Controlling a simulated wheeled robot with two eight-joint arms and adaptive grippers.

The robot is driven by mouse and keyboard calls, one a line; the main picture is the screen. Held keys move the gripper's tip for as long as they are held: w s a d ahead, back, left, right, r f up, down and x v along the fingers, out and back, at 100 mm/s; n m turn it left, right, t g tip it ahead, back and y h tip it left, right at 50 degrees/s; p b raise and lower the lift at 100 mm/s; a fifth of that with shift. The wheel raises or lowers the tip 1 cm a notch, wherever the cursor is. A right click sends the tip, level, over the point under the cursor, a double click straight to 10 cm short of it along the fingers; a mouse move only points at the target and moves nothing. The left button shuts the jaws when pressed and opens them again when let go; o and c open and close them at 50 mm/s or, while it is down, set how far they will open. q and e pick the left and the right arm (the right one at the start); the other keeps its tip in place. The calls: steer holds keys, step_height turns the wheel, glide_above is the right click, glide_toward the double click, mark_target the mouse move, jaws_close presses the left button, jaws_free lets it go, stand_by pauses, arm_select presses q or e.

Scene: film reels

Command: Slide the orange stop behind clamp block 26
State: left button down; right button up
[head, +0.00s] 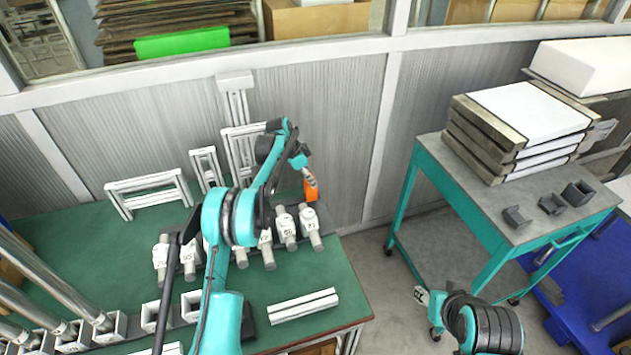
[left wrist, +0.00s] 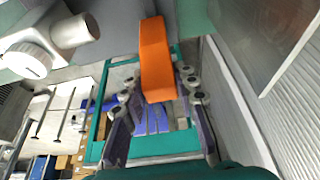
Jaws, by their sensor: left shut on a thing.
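The orange stop (head: 311,190) is held in my left gripper (head: 306,175) at the back right corner of the green table, just behind the row of clamp blocks. In the left wrist view the orange stop (left wrist: 155,58) is between the two fingers of my left gripper (left wrist: 160,92). The white clamp blocks (head: 285,228) stand in a row with grey rods; their labels are small, and I cannot tell surely which is 26. One clamp block (left wrist: 32,55) shows at upper left in the wrist view, apart from the stop. My right gripper (head: 421,295) is small at the lower right, its fingers unclear.
My left arm hides part of the row. A white rail (head: 304,305) lies at the table's front, and white frames (head: 150,192) stand at the back. A ribbed wall (head: 330,120) rises close behind the stop. A teal cart (head: 465,190) with stacked slabs stands right.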

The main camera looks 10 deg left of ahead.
arm_select(q)
steer(key=s+a, duration=0.4)
steer(key=a, duration=0.4)
steer(key=s+a+b, duration=0.1)
steer(key=s+a, duration=0.3)
steer(key=a, duration=0.4)
steer(key=shift+s, duration=0.4)
stand_by(0.4)
steer(key=s+a, duration=0.5)
steer(key=a, duration=0.3)
steer(key=s+a, duration=0.4)
steer(key=a, duration=0.5)
steer(key=shift+s+a, duration=0.25)
steer(key=shift+s, duration=0.1)
stand_by(1.0)
steer(key=s+a, duration=0.6)
steer(key=a, duration=0.5)
steer(key=shift+a+p, duration=0.15)
steer(key=shift+p, duration=0.15)
steer(key=c, duration=1.1)
jaws_free()
steer(key=shift+s, duration=0.1)
